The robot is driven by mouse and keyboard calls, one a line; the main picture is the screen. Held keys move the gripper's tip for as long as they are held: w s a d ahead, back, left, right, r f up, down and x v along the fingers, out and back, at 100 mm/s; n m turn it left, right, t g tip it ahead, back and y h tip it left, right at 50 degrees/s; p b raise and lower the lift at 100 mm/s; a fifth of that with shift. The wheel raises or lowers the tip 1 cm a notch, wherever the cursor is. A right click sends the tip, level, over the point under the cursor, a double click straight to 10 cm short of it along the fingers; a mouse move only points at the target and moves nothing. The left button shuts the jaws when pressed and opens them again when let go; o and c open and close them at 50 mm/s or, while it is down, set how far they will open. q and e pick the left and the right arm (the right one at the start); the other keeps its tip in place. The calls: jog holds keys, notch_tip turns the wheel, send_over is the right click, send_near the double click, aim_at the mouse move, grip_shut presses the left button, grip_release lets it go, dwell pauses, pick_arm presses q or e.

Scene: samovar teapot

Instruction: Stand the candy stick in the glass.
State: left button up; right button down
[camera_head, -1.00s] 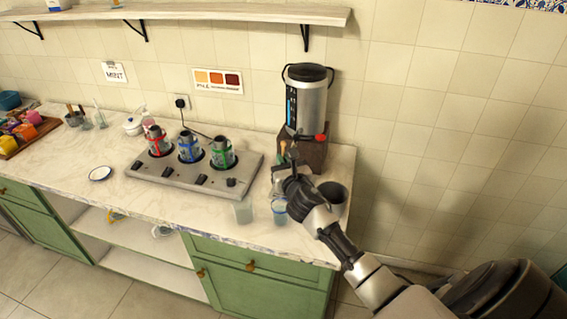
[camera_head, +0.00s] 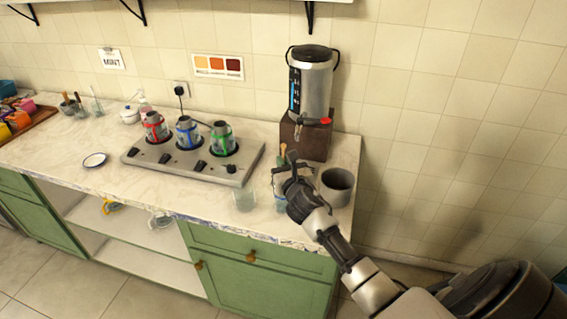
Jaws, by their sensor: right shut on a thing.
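My right gripper (camera_head: 293,172) is over the right part of the counter, in front of the urn. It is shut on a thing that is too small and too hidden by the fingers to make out. A candy stick cannot be told for sure in this view. A clear glass (camera_head: 245,201) stands upright near the counter's front edge, left of the gripper. A bluish glass (camera_head: 281,207) stands to its right, partly hidden by my right wrist. My left gripper is not in view.
A metal urn (camera_head: 312,85) with a red tap knob stands on a brown block (camera_head: 305,140). A grey pot (camera_head: 337,187) is close on the right of my gripper. A stove (camera_head: 190,168) with several small pots lies to the left. A small plate (camera_head: 95,160) is farther left.

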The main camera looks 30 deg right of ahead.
notch_tip(320, 180, down, 3)
jog(key=shift+r+b, duration=0.2)
jog(key=shift+b, duration=0.7)
jog(key=shift+f+b, duration=1.1)
jog(key=shift+f, duration=0.25)
jog(key=c, duration=1.2)
grip_release()
jog(key=b+v, duration=0.1)
jog(key=v, duration=0.9)
jog(key=shift+s+r, duration=0.1)
jog(key=shift+s, duration=0.3)
